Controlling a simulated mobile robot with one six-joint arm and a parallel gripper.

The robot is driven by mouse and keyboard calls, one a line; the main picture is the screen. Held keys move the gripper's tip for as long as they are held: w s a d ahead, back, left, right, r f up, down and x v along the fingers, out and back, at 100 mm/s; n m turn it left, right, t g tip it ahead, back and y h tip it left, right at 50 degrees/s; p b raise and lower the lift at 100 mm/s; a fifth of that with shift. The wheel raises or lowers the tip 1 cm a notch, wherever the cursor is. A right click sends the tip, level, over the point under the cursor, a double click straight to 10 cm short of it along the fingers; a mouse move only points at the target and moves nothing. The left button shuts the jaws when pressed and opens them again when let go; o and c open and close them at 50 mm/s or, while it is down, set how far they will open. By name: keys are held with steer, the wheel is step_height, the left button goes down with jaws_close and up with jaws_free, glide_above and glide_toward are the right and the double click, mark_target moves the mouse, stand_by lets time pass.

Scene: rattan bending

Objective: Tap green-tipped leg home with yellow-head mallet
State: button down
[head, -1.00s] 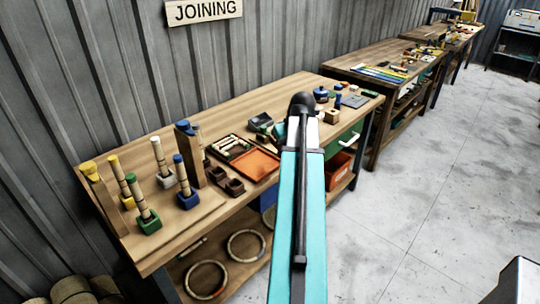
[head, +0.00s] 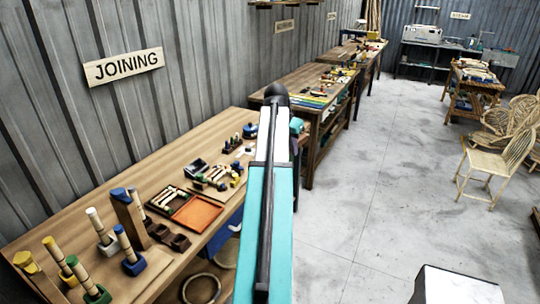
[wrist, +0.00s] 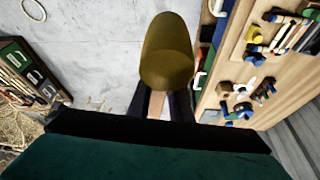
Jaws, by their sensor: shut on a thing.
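In the wrist view my gripper (wrist: 168,105) is shut on the handle of a mallet with a yellow-ochre head (wrist: 167,50). The head sticks out beyond the fingers, above the floor beside the bench and apart from it. In the head view my arm hides the gripper and the mallet.
The joining bench (head: 75,207) runs along the wall. It holds a wooden post with a blue top (head: 127,212), an orange tray (head: 199,215) and small parts. More benches stand behind. Rattan chairs (head: 492,160) stand at the right. The floor (head: 375,190) between is clear.

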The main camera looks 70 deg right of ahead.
steer(key=shift+s+d+r+m, duration=0.3)
steer(key=shift+s+r+m, duration=0.05)
steer(key=shift+s+r, duration=0.2)
steer(key=shift+s+d+r+m, duration=0.25)
steer(key=shift+s+r+m, duration=0.1)
steer(key=shift+s+r, duration=0.15)
steer(key=shift+w, duration=0.1)
